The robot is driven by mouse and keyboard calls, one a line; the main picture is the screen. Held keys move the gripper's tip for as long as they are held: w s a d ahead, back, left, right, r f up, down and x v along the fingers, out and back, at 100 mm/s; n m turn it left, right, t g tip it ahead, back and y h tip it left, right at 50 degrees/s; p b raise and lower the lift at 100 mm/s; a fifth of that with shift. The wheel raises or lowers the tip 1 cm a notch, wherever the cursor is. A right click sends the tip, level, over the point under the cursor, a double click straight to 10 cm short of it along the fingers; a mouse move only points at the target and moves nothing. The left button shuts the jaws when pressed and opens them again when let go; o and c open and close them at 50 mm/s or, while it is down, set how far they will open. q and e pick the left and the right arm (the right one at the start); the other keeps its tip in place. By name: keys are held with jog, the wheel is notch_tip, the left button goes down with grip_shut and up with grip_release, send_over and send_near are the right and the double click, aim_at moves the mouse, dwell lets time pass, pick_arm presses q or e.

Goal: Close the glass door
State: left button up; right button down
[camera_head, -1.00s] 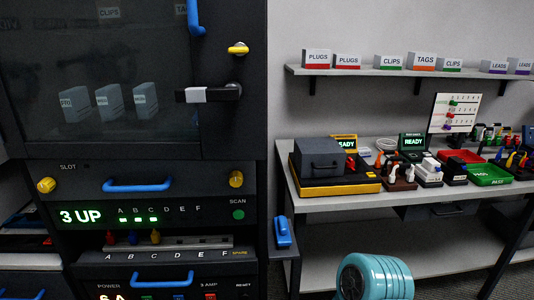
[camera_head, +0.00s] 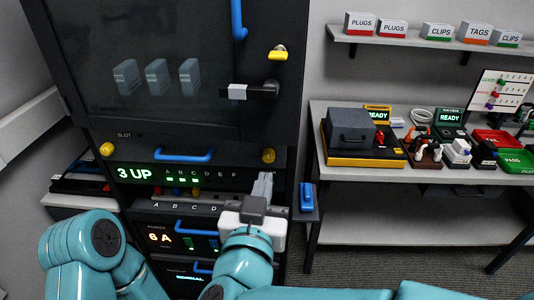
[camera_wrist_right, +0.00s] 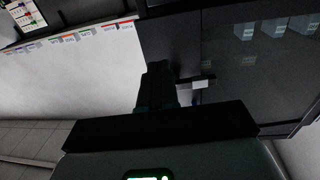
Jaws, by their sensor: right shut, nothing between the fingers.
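The glass door (camera_head: 190,100) is the dark panel at the top of the tall cabinet; it looks flush with its frame, but a small gap cannot be ruled out. Its black lever handle (camera_head: 265,91) with a pale band sits at the right side, lying horizontal. The glass (camera_wrist_right: 235,70) and handle (camera_wrist_right: 197,84) also show in the right wrist view. My right gripper (camera_head: 264,178) is shut and empty, pointing up, below the handle and in front of the cabinet's slot panel. Its dark fingers (camera_wrist_right: 157,82) show in the wrist view, apart from the handle. My left gripper is out of view.
A blue grip (camera_head: 238,20) and a yellow knob (camera_head: 277,53) are above the handle. A blue drawer handle (camera_head: 184,156) lies below the glass. A workbench (camera_head: 345,186) with devices and trays stands at the right, under a wall shelf (camera_head: 395,40).

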aim_at(277, 135)
jog(key=w+p, duration=0.1)
jog(key=w, duration=0.3)
jog(key=w+d+p, duration=0.1)
jog(key=w, duration=0.3)
jog(key=w+p, duration=0.1)
jog(key=w, duration=0.3)
jog(key=shift+w+d+f, duration=0.1)
jog(key=shift+w+d, duration=0.1)
jog(key=shift+w, duration=0.4)
jog(key=shift+w, duration=0.15)
